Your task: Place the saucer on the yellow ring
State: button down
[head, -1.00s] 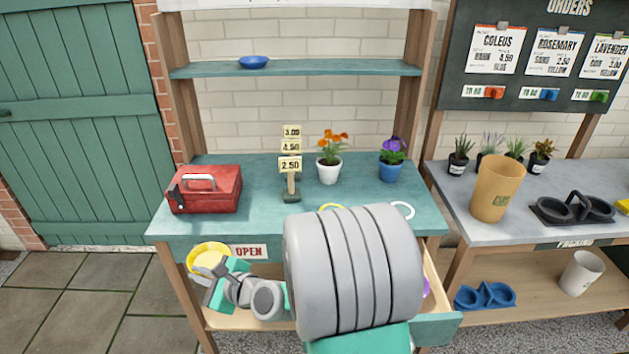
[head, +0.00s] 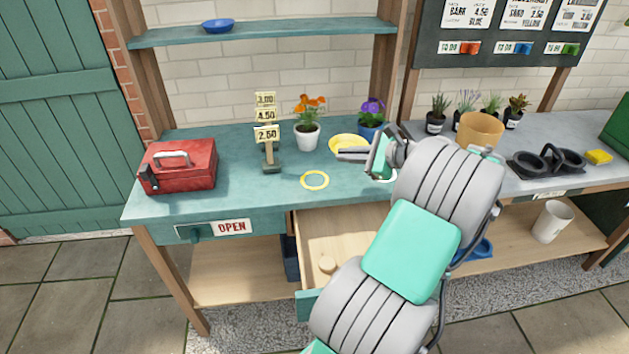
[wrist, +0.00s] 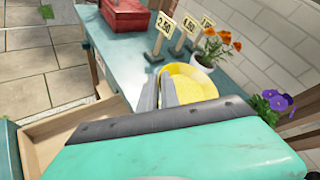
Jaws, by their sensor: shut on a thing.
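The yellow saucer (head: 345,142) is held by its edge in my gripper (head: 352,153), above the right part of the teal bench. In the wrist view the saucer (wrist: 190,85) shows beyond the fingers of my gripper (wrist: 162,88), partly hidden by them. The yellow ring (head: 315,180) lies flat on the bench top, to the left of and nearer than the saucer, with nothing on it. The wrist view does not clearly show the ring.
An orange-flowered white pot (head: 307,135) and a purple-flowered blue pot (head: 371,127) stand behind. The price stand (head: 270,150) and red toolbox (head: 180,165) are to the left. A white ring (head: 384,178) is partly hidden by my arm. An open drawer (head: 335,245) juts out below.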

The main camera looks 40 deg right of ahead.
jog(key=s+d, duration=0.2)
jog(key=s, duration=0.1)
jog(key=b, duration=0.3)
send_over(311, 192)
notch_tip(311, 192, down, 10)
jog(key=shift+r, duration=0.15)
notch_tip(311, 192, down, 3)
jog(key=shift+w+f, duration=0.1)
jog(key=shift+f, duration=0.05)
jog(key=c, duration=1.8)
grip_release()
jog(key=shift+c, duration=0.2)
